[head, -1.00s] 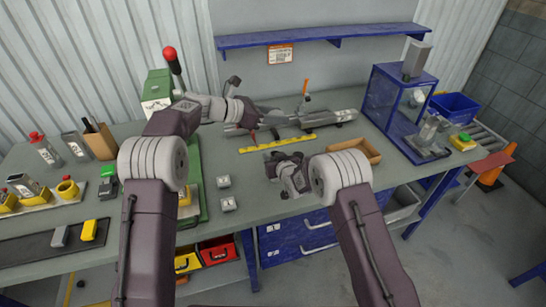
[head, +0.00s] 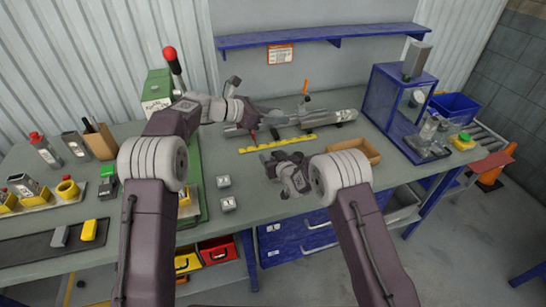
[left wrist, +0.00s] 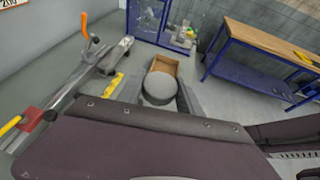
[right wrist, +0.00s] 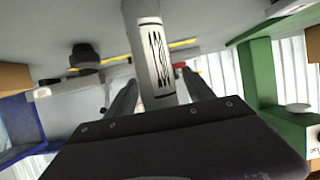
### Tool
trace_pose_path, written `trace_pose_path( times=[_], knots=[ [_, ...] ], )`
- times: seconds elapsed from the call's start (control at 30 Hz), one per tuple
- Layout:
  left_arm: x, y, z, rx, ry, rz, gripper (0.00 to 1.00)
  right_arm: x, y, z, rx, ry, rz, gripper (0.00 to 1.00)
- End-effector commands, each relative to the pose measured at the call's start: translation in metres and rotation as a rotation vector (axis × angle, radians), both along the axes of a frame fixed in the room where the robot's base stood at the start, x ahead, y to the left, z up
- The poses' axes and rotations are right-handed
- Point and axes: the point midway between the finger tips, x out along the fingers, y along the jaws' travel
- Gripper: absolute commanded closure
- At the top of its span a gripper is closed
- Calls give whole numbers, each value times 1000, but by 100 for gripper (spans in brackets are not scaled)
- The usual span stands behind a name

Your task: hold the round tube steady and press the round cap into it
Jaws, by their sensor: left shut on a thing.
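My left gripper (head: 272,114) reaches right, above the back part of the table. In the left wrist view it is shut on a grey round piece that I take for the round cap (left wrist: 158,88), seen end-on between the fingers. My right gripper (head: 282,158) is lower and nearer the front. In the right wrist view a pale cylinder with a black-striped label, apparently the round tube (right wrist: 150,45), stands between its fingers, with a narrow gap at each side. In the head view the grippers largely hide both pieces. The cap and the tube look apart.
A fixture with an orange-handled clamp (head: 305,92) lies behind a yellow strip (head: 285,144). A shallow brown box (head: 362,152) sits to the right. A green press (head: 158,90) stands at the left.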

Motion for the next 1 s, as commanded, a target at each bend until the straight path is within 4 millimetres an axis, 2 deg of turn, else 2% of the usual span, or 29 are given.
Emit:
trace_pose_path(
  times=[0.13,0.23,0.5,0.63,0.8,1.0],
  knots=[
    [0,0,0,0,0,0,97,-3,-1,1,0,1,0,38],
    [0,0,0,0,0,0,97,-15,-5,7,0,1,0,38],
    [0,0,0,0,0,0,97,-72,-26,32,0,1,0,38],
    [0,0,0,0,0,0,97,-93,-34,41,0,0,-1,38],
    [0,0,0,0,0,0,97,-104,-38,46,0,0,-1,38],
    [0,0,0,0,0,0,97,-104,-38,46,0,0,0,38]
  ],
)
